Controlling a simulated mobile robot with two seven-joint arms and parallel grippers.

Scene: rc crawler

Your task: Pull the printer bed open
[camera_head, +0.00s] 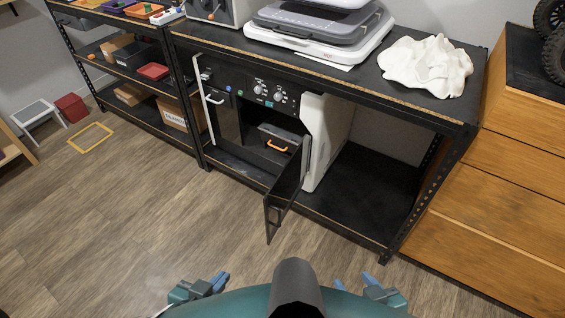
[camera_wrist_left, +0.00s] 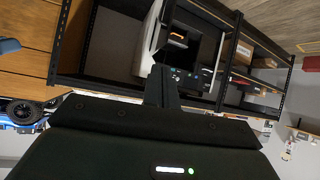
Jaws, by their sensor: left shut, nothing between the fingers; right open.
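The printer (camera_head: 328,140) stands on the lower level of the black bench, its dark front door (camera_head: 284,195) swung open toward me. Inside the opening is a dark printer bed with an orange handle (camera_head: 277,146); the handle also shows in the left wrist view (camera_wrist_left: 178,38). How far the bed sits inside is hard to tell. My left gripper (camera_head: 219,283) is low at the bottom of the head view, shut and empty, well apart from the printer. My right gripper (camera_head: 355,284) is at the bottom right of centre, open and empty, also apart from the printer.
The bench top holds a grey-and-white machine (camera_head: 315,30) and a crumpled white cloth (camera_head: 425,65). A wooden drawer cabinet (camera_head: 500,200) stands at right, a black shelf rack (camera_head: 130,75) at left. The floor (camera_head: 130,210) before the printer is clear, except where the open door juts out.

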